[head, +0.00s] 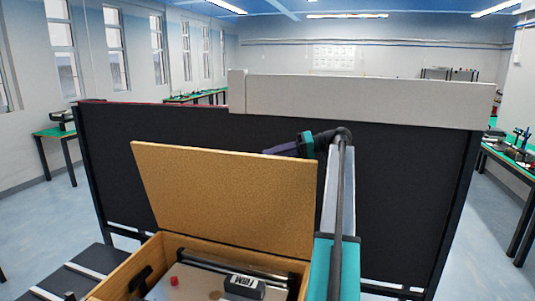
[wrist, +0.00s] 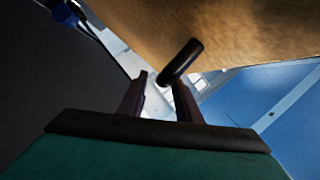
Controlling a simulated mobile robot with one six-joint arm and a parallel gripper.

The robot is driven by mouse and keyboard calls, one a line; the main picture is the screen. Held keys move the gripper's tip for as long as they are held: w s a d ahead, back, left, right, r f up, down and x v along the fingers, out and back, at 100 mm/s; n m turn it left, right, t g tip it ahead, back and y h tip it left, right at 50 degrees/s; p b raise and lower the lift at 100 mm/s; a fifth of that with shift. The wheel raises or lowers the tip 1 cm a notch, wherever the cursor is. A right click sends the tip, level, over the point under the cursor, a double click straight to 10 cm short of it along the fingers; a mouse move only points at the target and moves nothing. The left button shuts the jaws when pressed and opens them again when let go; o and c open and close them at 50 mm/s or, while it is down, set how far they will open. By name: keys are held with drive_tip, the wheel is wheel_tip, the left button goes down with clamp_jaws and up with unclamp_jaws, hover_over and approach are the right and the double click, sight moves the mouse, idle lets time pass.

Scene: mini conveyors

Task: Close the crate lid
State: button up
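The wooden crate (head: 123,283) stands at the bottom of the head view. Its lid (head: 225,195) is open, standing up and leaning back from the crate. My gripper (head: 285,149) is behind the lid's top right edge, its tips partly hidden there. In the wrist view my gripper (wrist: 161,80) is open, with a gap between its two dark fingers. The lid's brown face (wrist: 235,30) fills the upper right there. A dark cylindrical handle (wrist: 181,62) sticks out just beyond the fingertips; I cannot tell whether they touch it.
Inside the crate lie a small red piece (head: 175,281), a black and white block (head: 244,286) and a dark rod (head: 215,263). A large black panel (head: 400,210) with a pale top beam (head: 365,101) stands behind the crate. Green-topped benches (head: 515,165) line the room's sides.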

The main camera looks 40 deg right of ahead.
drive_tip(key=shift+p+x, duration=0.3)
drive_tip(key=shift+x, duration=0.85)
clamp_jaws()
